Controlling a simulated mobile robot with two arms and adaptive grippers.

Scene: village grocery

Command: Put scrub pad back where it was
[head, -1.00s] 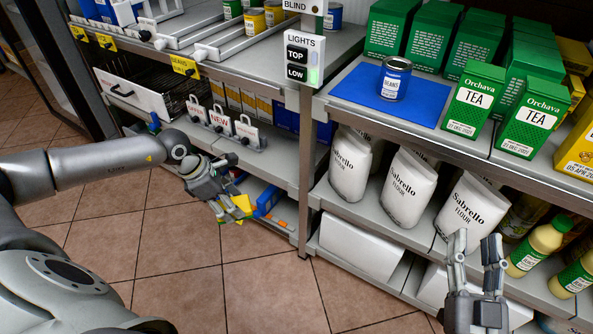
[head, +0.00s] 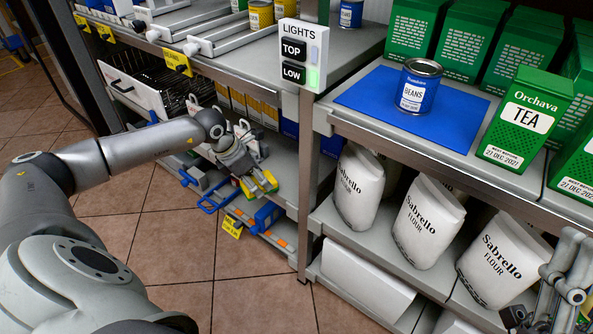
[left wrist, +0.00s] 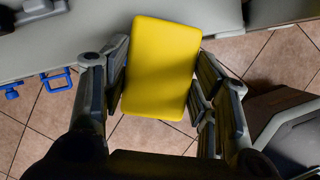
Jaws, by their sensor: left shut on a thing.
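The scrub pad, a flat yellow block (left wrist: 162,68) with a green layer showing in the head view (head: 247,189), is held between the fingers of my left gripper (head: 260,181). In the left wrist view its yellow face fills the gap between the two fingers. In the head view my left gripper is in front of the middle-left shelves, above the low shelf with blue-handled items. My right gripper (head: 568,275) is at the lower right by the flour bags, its fingers apart and nothing seen between them. It is partly cut off by the frame.
A low shelf holds blue-handled things (head: 267,216) and a yellow tag (head: 232,227). A metal post (head: 306,190) with a light switch panel (head: 303,55) stands right of the gripper. Flour bags (head: 428,221), a beans can (head: 417,87) on a blue mat (head: 372,90) and tea boxes (head: 525,120) fill the right shelves.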

